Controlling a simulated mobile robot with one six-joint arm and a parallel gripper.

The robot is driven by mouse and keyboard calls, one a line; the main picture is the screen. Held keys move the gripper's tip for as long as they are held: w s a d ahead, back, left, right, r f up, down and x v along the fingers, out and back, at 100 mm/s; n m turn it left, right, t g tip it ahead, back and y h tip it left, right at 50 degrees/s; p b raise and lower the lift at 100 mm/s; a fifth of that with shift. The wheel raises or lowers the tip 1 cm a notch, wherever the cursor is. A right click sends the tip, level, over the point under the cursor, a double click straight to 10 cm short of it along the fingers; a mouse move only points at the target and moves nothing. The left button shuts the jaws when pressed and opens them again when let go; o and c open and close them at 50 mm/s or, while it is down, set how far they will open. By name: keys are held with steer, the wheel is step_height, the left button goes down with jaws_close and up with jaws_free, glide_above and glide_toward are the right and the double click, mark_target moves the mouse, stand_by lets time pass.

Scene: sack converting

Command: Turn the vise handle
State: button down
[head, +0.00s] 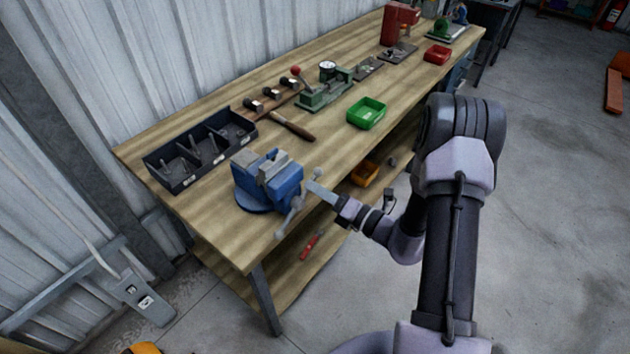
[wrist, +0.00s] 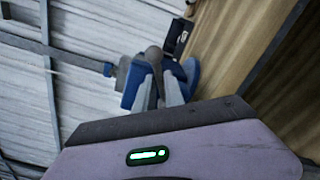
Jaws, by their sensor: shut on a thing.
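The blue vise (head: 270,182) is mounted at the near corner of the workbench, with grey jaws on top. Its grey handle (head: 296,205) sticks out at the front, tilted, with a knob at each end. My gripper (head: 309,187) reaches in from the right and is shut on the handle near its upper end. In the wrist view the fingers of my gripper (wrist: 157,82) close around the grey handle (wrist: 153,56), with its rounded end showing between them. The blue vise (wrist: 134,82) is behind. The exact contact is partly hidden by the fingers.
A lower shelf with a yellow bin (head: 364,172) runs beneath. Grey floor lies open at right.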

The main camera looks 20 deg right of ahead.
steer(key=shift+f+m+p, duration=0.75)
steer(key=shift+f+m, duration=0.2)
steer(key=shift+m, duration=1.1)
steer(key=shift+f+m+p, duration=0.7)
steer(key=shift+f+m, duration=0.25)
steer(key=shift+m, duration=1.15)
steer(key=shift+f+m+p, duration=0.75)
steer(key=shift+f+m, duration=0.2)
steer(key=shift+m, duration=1.1)
steer(key=shift+f, duration=0.1)
steer(key=c, duration=1.5)
jaws_free()
steer(key=shift+o, duration=0.3)
